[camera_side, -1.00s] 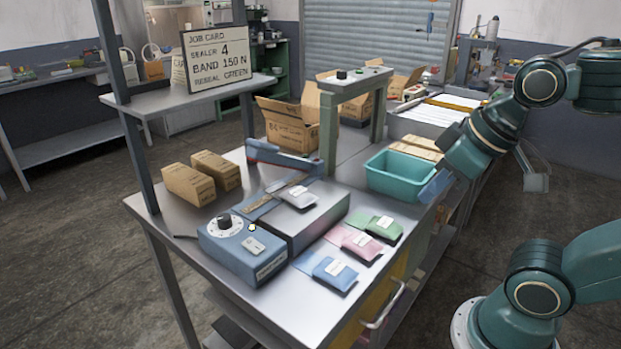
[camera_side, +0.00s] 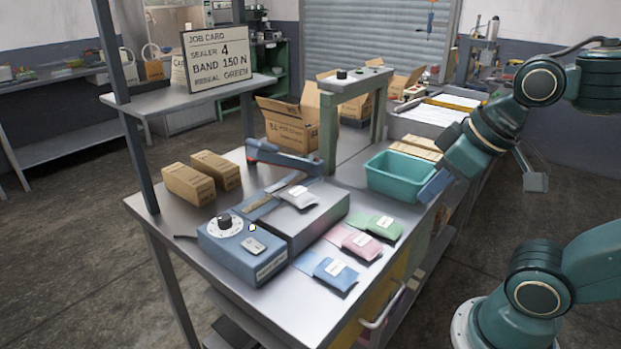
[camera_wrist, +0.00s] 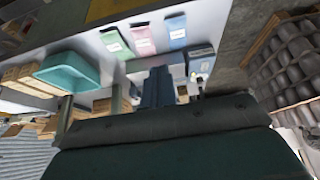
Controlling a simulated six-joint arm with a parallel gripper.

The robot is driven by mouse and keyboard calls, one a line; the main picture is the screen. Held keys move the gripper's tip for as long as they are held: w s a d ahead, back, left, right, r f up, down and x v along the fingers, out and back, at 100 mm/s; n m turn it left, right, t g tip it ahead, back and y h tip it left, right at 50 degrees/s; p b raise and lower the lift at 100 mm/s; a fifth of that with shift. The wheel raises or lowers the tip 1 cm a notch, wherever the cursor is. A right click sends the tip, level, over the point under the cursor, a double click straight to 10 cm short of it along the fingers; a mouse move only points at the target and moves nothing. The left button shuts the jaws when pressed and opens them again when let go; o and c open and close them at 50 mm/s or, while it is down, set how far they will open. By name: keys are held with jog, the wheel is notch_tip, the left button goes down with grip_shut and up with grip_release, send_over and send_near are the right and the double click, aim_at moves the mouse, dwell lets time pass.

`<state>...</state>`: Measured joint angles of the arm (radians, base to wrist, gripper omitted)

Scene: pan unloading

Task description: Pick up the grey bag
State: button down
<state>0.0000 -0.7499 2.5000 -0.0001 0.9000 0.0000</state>
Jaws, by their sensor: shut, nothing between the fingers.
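The grey bag (camera_side: 298,197) with a white label lies on top of the grey and blue sealer (camera_side: 318,220), beside its blue lever arm (camera_side: 283,158). I cannot make out the grey bag in the wrist view, where my gripper blocks part of the sealer. My gripper (camera_side: 432,188) is shut and empty, high by the right side of the bench and well apart from the bag. Its closed fingers (camera_wrist: 157,88) also show in the wrist view.
Green (camera_side: 376,228), pink (camera_side: 356,242) and blue (camera_side: 330,271) bags lie in a row right of the sealer. A teal bin (camera_side: 395,192) stands behind them. A grey-green stand (camera_side: 328,130) rises behind the sealer. Two small cartons (camera_side: 188,184) sit at the left.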

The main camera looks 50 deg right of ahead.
jog(key=shift+c, duration=2.2)
grip_release()
jog(key=w+d+f, duration=0.1)
jog(key=w+d, duration=0.1)
jog(key=w, duration=1)
jog(key=w+d+f+m+g, duration=0.1)
jog(key=w+d, duration=0.1)
jog(key=w, duration=0.9)
jog(key=shift+w, duration=0.35)
jog(key=shift+f, duration=0.15)
send_over(305, 194)
jog(key=s, duration=0.3)
jog(key=f, duration=0.7)
jog(key=shift+w+a, duration=0.15)
jog(key=shift+w, duration=0.05)
jog(key=shift+w+f, duration=0.25)
jog(key=shift+f, duration=0.15)
